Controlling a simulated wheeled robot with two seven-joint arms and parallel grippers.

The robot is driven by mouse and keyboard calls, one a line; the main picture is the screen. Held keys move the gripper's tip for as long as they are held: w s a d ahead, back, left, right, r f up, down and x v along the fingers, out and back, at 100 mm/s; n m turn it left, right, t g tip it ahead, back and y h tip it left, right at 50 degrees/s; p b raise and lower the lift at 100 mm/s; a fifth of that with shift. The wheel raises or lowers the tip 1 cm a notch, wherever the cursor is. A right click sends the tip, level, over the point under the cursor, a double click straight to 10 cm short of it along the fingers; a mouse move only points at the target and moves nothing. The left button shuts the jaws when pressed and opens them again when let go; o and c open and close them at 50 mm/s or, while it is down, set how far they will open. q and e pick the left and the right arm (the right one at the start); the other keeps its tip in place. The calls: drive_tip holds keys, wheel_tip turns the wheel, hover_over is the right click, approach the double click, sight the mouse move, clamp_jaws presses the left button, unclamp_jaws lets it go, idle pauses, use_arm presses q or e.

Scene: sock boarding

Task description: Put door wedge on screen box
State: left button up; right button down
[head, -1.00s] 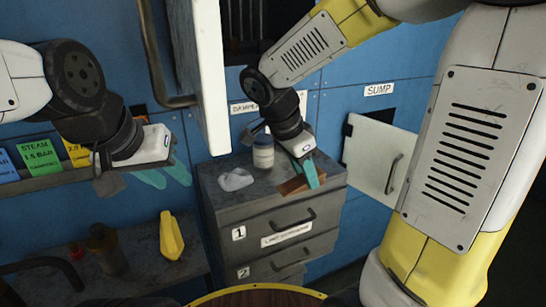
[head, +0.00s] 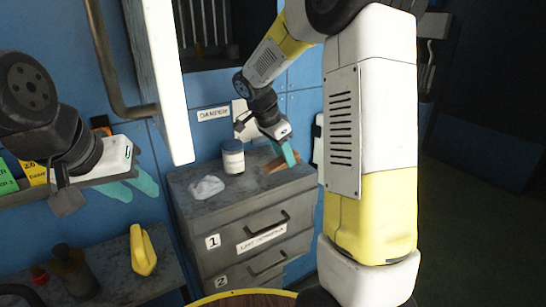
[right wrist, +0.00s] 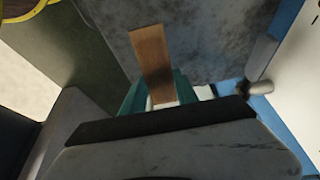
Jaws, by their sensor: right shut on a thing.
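The door wedge (head: 271,166) is a small brown wooden piece at the right of the grey drawer cabinet's top. My right gripper (head: 288,155) has teal fingers and is shut on it. In the right wrist view the wedge (right wrist: 151,58) sticks out beyond the fingers (right wrist: 164,98), over a grey surface. I cannot tell whether it touches the cabinet top. My left gripper (head: 142,194) is at the left, its two teal fingers apart and nothing seen between them. I cannot pick out a screen box.
The drawer cabinet (head: 210,258) also bears a white bottle (head: 233,160) and a crumpled pale cloth (head: 206,187). A yellow object (head: 142,250) and dark bottles (head: 75,272) stand on a lower bench at left. An open white door (head: 168,75) hangs above the cabinet's left side.

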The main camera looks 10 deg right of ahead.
sight(271, 166)
drive_tip(key=shift+f, duration=0.85)
drive_tip(key=shift+f, duration=0.1)
drive_tip(key=c, duration=0.9)
unclamp_jaws()
drive_tip(key=shift+c, duration=0.2)
drive_tip(key=v, duration=1.2)
drive_tip(key=s+n+t+y, duration=0.4)
drive_tip(key=s+n, duration=1)
drive_tip(key=s, duration=0.7)
drive_tip(key=shift+s+a+r+n+t+y, duration=0.15)
drive_tip(key=shift+s+r+n+t+y, duration=0.2)
drive_tip(key=shift+y, duration=0.85)
